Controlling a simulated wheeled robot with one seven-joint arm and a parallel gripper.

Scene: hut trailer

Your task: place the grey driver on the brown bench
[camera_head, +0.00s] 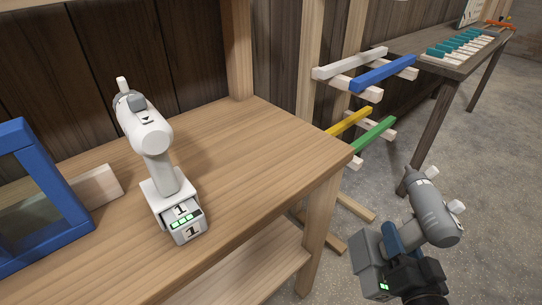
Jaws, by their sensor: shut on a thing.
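The grey driver (432,212) is at the lower right, off the front right corner of the bench and over the floor. Its battery block (369,263) with small green lights is at its lower end. My gripper (399,246) is shut on the grey driver around its handle. The fingers are partly hidden by the driver and my dark wrist. The brown bench (255,140) is the wooden one filling the left and middle. A white driver (157,160) stands upright on it, on its battery base marked 1.
A blue frame (45,185) and a pale wooden block (98,187) are on the bench's left. The bench top right of the white driver is clear. Coloured bars (384,73) stick out beyond its right end. A darker table (440,60) with teal-and-white items stands at the back right.

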